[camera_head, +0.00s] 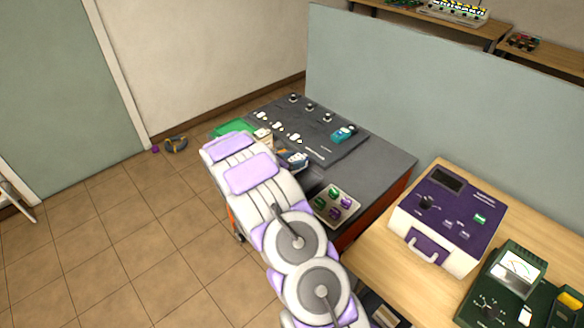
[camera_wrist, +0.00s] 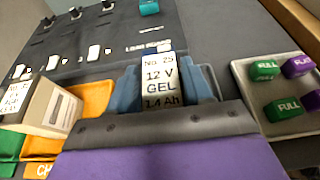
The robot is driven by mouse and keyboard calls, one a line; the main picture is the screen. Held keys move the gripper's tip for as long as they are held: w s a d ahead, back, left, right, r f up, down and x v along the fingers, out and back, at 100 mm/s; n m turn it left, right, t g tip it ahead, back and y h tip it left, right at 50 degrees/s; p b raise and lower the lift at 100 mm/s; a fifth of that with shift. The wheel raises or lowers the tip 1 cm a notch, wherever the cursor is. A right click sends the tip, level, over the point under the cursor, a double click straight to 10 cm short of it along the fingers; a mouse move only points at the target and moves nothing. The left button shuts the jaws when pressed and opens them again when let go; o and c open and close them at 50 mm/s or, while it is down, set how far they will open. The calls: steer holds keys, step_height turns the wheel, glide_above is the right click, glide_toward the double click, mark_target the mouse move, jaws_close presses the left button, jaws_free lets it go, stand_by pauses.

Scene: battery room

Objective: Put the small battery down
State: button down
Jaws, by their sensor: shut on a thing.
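The small battery (camera_wrist: 160,88) has a white label reading No. 25, 12 V GEL, 1.4 Ah. My gripper (camera_wrist: 163,82) is shut on it, with a blue-grey finger on either side. Its lower part is hidden behind the gripper body in the wrist view. I cannot tell whether the battery touches the bench surface.
A pale tray (camera_wrist: 243,92) of green FULL and purple blocks lies right.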

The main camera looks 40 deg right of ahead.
steer(key=shift+w, duration=0.15)
steer(key=f, duration=0.1)
steer(key=f+b, duration=0.1)
steer(key=f, duration=0.1)
steer(key=shift+w+d+f, duration=0.1)
steer(key=shift+d+f, duration=0.15)
steer(key=shift+f, duration=0.1)
steer(key=shift+a+r, duration=0.1)
steer(key=shift+c, duration=2.3)
jaws_free()
